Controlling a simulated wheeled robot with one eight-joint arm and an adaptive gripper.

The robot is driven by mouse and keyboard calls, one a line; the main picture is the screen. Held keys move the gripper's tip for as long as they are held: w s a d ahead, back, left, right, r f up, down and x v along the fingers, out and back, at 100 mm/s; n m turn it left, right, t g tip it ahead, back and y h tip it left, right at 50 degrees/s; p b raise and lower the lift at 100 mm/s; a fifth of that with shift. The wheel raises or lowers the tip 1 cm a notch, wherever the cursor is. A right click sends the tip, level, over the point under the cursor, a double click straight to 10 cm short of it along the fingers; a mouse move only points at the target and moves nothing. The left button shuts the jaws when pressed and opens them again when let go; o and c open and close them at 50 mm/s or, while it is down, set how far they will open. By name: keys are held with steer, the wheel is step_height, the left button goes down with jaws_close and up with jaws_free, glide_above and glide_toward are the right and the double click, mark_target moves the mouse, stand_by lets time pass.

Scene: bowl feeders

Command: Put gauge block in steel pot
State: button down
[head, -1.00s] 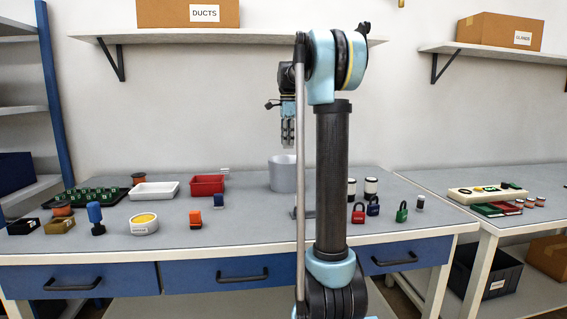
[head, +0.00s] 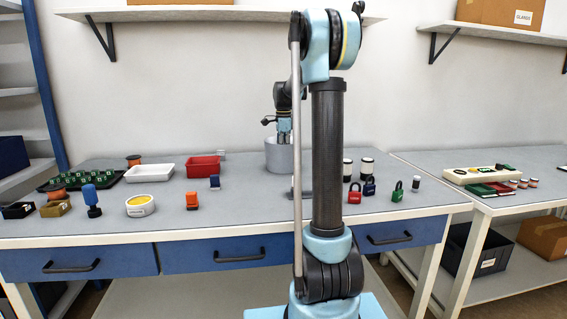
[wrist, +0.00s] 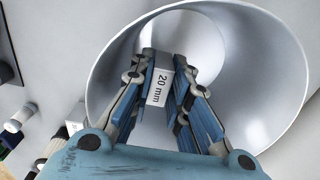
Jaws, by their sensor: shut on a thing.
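The steel pot (head: 279,160) stands on the bench toward the back, left of my arm's column. In the wrist view the pot (wrist: 262,62) opens below my gripper as a wide grey round vessel. My gripper (wrist: 163,72) is shut on the gauge block (wrist: 160,88), a small block with a white face marked "20 mm". The block is within the pot's opening as seen from the wrist; its height above the pot floor cannot be told. In the head view my gripper (head: 284,135) reaches down at the pot's mouth, and the block is hidden.
A red bin (head: 203,167) and a white tray (head: 149,173) stand left of the pot. Blue and orange small items sit in front of them. Padlocks (head: 369,187) and dark-and-white jars (head: 366,171) stand right of my column. A shelf runs above.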

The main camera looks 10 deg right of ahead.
steer(key=shift+f, duration=1.85)
steer(key=c, duration=1.8)
jaws_free()
step_height(320, 180, up, 12)
steer(key=shift+r, duration=0.1)
